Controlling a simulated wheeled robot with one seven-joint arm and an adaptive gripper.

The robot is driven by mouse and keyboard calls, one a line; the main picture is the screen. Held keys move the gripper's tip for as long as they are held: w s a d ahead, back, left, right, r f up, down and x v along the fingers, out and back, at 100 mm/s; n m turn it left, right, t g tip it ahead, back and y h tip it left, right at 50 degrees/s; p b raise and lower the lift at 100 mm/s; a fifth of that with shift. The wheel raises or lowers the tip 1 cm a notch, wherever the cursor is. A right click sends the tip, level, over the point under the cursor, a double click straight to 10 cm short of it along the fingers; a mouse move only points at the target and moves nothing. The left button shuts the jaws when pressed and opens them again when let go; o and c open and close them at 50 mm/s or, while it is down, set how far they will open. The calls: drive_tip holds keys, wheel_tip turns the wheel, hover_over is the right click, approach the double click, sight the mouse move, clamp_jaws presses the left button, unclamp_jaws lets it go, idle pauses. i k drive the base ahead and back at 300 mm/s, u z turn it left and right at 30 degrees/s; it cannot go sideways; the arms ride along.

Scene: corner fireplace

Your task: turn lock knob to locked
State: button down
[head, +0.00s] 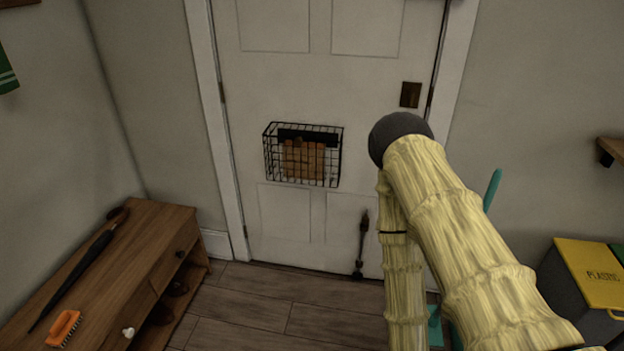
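The white panelled door (285,225) stands shut in the middle of the head view. A small dark bronze plate (410,95) sits near its right edge, just above the rounded dark elbow of my arm. I cannot make out a separate lock knob or which way it is turned; the door edge below the plate is hidden by my arm. My arm, in a pale yellow sleeve, rises from the lower right in front of the door. My gripper cannot be seen.
A wire basket (335,158) hangs on the door. A wooden bench (160,225) with an umbrella (85,262) and an orange brush (63,328) stands left. A yellow-lidded bin (590,265) stands right. A teal upright thing (492,188) is partly behind my arm. The floor at centre-left is clear.

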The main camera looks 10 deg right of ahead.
sight(411, 96)
drive_tip(key=u, duration=0.35)
drive_tip(key=k, duration=0.4)
drive_tip(key=u, duration=1.05)
drive_tip(key=i, duration=0.85)
drive_tip(key=z, duration=1.1)
drive_tip(key=i, duration=0.5)
drive_tip(key=z, duration=0.5)
